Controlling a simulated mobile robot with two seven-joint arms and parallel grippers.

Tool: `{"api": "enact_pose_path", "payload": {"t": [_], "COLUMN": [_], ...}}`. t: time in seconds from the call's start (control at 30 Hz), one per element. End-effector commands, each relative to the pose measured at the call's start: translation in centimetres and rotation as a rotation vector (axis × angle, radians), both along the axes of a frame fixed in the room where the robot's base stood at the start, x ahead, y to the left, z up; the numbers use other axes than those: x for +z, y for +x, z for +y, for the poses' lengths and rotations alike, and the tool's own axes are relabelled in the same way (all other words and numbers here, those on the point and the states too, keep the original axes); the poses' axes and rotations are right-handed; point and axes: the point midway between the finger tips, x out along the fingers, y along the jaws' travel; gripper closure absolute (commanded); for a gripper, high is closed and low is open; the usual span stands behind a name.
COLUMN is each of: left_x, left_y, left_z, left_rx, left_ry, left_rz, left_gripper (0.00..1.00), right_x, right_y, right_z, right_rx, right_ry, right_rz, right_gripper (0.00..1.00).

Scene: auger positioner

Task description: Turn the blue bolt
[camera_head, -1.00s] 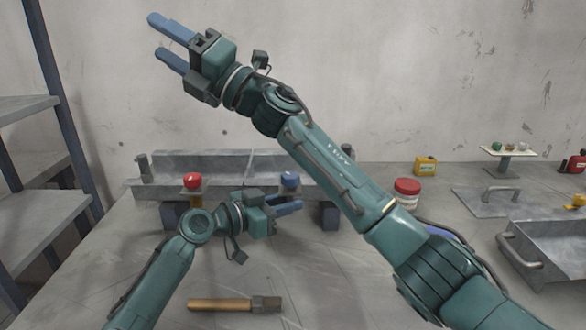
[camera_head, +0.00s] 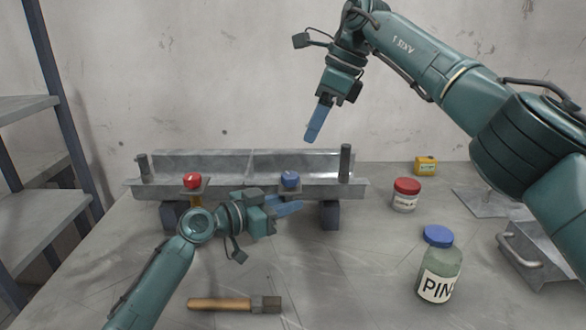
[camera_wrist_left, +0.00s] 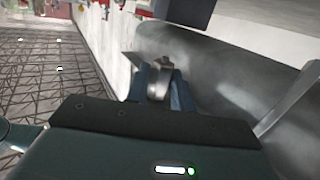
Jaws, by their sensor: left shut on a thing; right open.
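My left gripper (camera_head: 292,208) is in front of the beam, just below the blue bolt. In the left wrist view its blue fingers (camera_wrist_left: 158,88) are shut on a grey metal part (camera_wrist_left: 158,80); which part cannot be told clearly. My right gripper (camera_head: 312,132) is open and empty, pointing down above and slightly right of the blue bolt, clear of the beam.
Upright posts stand at the beam's ends, the right post (camera_head: 345,163) near the blue bolt. A brush (camera_head: 225,304) lies in front. A red-lidded jar (camera_head: 407,195), a blue-lidded jar (camera_head: 440,272) and a yellow can (camera_head: 426,165) stand right. A metal shelf (camera_head: 45,200) is at left.

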Motion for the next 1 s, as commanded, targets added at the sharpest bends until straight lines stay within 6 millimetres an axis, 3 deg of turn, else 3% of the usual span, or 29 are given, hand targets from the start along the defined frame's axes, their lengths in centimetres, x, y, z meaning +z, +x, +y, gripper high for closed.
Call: {"api": "enact_pose_path", "payload": {"t": [0.3, 0.5, 0.7, 1.0], "left_x": [-0.1, -0.1, 0.0, 0.0], "left_y": [0.0, 0.0, 0.0, 0.0], "left_z": [0.0, 0.0, 0.0, 0.0], "left_rx": [-0.002, -0.002, -0.001, -0.001], "left_ry": [0.002, 0.002, 0.001, 0.001], "left_rz": [0.001, 0.001, 0.001, 0.001], "left_gripper": [0.97, 0.97, 0.97, 0.97], "right_x": [-6.0, -8.8, -10.0, -10.1], "right_y": [0.4, 0.6, 0.7, 0.7], "right_z": [2.4, 3.7, 4.2, 4.2], "right_rx": [0.002, 0.002, 0.000, 0.000], "right_ry": [0.003, 0.006, 0.006, 0.006], "right_rz": [0.004, 0.003, 0.001, 0.001], "right_gripper": [0.47, 0.47, 0.47, 0.48]}}
